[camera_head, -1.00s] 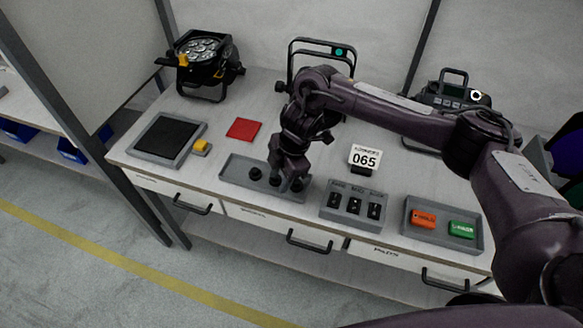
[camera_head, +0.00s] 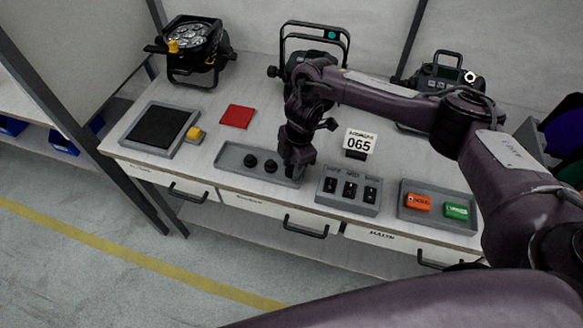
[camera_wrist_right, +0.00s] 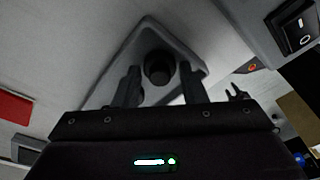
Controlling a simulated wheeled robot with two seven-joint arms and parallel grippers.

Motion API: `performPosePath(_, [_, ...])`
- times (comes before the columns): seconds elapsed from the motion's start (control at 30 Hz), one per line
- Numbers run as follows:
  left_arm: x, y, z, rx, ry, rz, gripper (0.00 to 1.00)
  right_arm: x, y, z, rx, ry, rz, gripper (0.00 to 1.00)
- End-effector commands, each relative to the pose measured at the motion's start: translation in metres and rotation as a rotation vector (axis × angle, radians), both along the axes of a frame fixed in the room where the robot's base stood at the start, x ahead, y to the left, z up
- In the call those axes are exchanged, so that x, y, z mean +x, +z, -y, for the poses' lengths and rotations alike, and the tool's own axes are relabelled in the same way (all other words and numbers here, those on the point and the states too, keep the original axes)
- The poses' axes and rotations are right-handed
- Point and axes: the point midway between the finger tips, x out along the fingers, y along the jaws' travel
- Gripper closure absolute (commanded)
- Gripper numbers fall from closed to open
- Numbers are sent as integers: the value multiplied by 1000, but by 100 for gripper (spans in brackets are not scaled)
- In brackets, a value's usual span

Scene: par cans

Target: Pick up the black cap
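A grey tray (camera_head: 229,158) near the table's front edge holds small round black caps. Two of them show in the head view, a left black cap (camera_head: 250,161) and a middle black cap (camera_head: 270,166). My right gripper (camera_head: 294,173) is low over the tray's right end and hides what is there. In the right wrist view, a black cap (camera_wrist_right: 158,68) stands near the end of the tray (camera_wrist_right: 118,62). The open fingers of my right gripper (camera_wrist_right: 159,75) are on either side of it, with gaps visible. My left gripper is not in view.
Right of the tray are a switch box (camera_head: 349,190) and a tray (camera_head: 405,197) with orange and green blocks. A number sign (camera_head: 359,146) stands behind. A red square (camera_head: 237,116) and a dark pad (camera_head: 157,128) lie left. Stage lamps (camera_head: 193,48) stand at the back.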

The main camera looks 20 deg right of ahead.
Motion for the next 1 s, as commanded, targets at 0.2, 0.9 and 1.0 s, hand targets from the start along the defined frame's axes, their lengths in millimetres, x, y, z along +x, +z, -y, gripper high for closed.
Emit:
performPosePath(0.2, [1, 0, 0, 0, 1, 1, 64, 0, 0, 0, 0, 0, 0, 74])
performPosePath(0.9, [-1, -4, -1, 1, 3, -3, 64, 1, 24, 0, 2, 0, 4, 93])
performPosePath(1.0, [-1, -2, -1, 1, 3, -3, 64, 2, 47, 0, 0, 1, 7, 93])
